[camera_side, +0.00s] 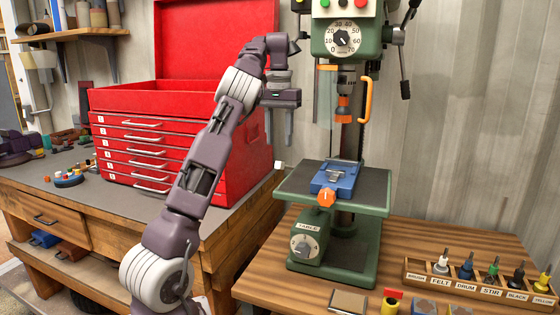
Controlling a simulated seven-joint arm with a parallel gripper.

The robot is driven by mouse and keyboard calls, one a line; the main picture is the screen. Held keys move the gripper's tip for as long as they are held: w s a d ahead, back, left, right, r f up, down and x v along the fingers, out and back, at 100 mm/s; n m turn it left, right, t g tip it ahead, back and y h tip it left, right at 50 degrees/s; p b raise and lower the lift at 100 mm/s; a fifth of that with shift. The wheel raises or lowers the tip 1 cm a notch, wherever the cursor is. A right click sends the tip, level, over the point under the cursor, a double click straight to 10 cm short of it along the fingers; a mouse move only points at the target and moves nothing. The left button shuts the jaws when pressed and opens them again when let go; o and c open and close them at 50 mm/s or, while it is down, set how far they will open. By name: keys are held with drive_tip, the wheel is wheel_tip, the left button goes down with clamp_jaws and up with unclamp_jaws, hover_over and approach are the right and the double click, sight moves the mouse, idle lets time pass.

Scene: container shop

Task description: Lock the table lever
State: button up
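A green drill press (345,42) stands on the wooden bench at the right. Its square table (372,190) carries a blue vise (337,176) with an orange knob (326,197). Below the table is a green housing (300,262) labelled TABLE, with a round dial (304,247) on its front. An orange lever-like handle (366,100) stands upright beside the drill column. I cannot tell for sure which part is the table lever. My gripper (279,142) is open and empty, fingers down, in the air left of the drill, above and left of its table.
A red tool chest (150,150) with an open lid stands on the left workbench, behind my arm. A wooden rack (470,285) with labelled bits sits at the right. A clear guard (326,98) hangs by the chuck (344,105). Small blocks lie at the front bench edge.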

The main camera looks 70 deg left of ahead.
wheel_tip(320, 180, down, 7)
idle(0.3)
drive_tip(key=shift+c, duration=0.5)
clamp_jaws()
idle(0.9)
